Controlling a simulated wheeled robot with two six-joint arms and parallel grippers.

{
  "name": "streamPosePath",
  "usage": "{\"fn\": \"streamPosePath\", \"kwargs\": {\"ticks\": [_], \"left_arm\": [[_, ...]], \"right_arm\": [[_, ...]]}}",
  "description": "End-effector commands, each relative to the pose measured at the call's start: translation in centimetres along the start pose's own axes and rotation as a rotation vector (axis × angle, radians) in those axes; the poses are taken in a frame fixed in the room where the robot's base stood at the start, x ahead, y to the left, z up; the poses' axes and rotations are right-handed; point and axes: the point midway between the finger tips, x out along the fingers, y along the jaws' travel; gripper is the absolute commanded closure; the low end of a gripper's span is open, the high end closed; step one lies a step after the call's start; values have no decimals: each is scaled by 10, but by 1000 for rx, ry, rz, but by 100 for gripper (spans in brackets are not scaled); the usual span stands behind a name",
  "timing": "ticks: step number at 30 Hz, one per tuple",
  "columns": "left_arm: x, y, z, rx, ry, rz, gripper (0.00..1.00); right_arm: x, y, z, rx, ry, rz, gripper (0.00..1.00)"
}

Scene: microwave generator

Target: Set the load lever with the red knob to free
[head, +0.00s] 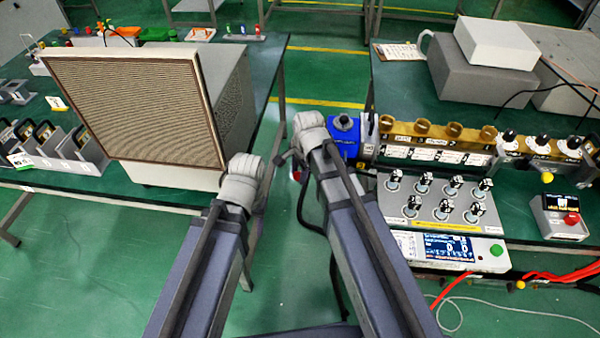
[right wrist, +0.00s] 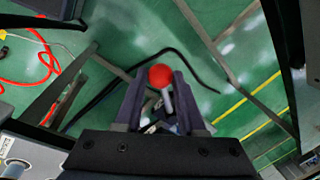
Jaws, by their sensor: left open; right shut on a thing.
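The red knob (right wrist: 160,76) sits on a thin grey lever rod (right wrist: 167,100) in the right wrist view. My right gripper (right wrist: 160,88) is shut on the lever, its fingers on either side just below the knob. In the head view my right gripper (head: 294,160) is at the left end of the right bench, beside a blue housing (head: 345,137); a bit of red (head: 296,175) shows below it. The lever's base and markings are mostly hidden. My left gripper (head: 245,172) is open near the big grille box, its fingers largely hidden by the wrist.
A large box with a brown grille (head: 135,108) stands on the left bench. The right bench holds a panel of several switches (head: 437,203), a display unit (head: 450,248) and a small box with a red button (head: 560,217). Green floor lies between the benches; red cables (head: 465,282) run at lower right.

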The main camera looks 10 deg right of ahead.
Motion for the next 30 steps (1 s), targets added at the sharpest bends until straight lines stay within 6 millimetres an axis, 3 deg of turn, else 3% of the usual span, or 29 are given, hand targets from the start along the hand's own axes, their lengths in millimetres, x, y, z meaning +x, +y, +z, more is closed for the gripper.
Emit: {"fn": "streamPosePath", "kwargs": {"ticks": [10,11,13,23,30], "left_arm": [[0,0,0,0,0,0,50],[0,0,0,0,0,0,50],[0,0,0,0,0,0,50],[-2,0,0,0,0,0,50],[-17,-2,1,0,0,0,50]], "right_arm": [[0,-1,0,3,0,-2,100],[0,-1,0,3,0,-2,58],[0,-1,0,2,0,-2,50],[-2,-1,0,1,0,-1,49],[-18,-1,0,1,0,-1,49]]}}
